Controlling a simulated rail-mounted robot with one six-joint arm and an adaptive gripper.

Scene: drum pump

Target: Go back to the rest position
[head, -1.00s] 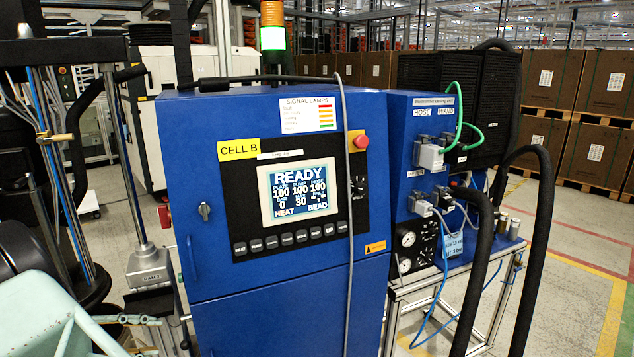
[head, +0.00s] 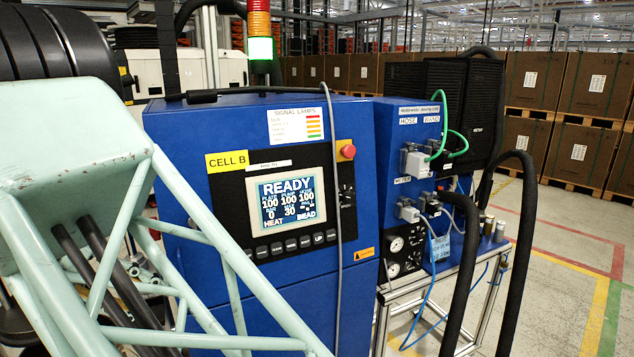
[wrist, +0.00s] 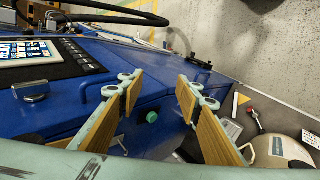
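My gripper (wrist: 158,90) shows in the wrist view with its two wood-coloured finger pads spread wide apart. Nothing is held between them. It hangs over the blue control cabinet (wrist: 130,65), seen at a tilt, apart from it as far as I can tell. In the head view, the pale green tubular frame of my arm (head: 125,220) fills the left side, in front of the left part of the blue cabinet (head: 300,110). The gripper itself is not visible in the head view.
The cabinet's screen (head: 286,200) reads READY. A red button (head: 347,152) is beside it. Black hoses (head: 520,250) arch from the blue dosing unit (head: 400,150) at the right. Floor at far right is clear.

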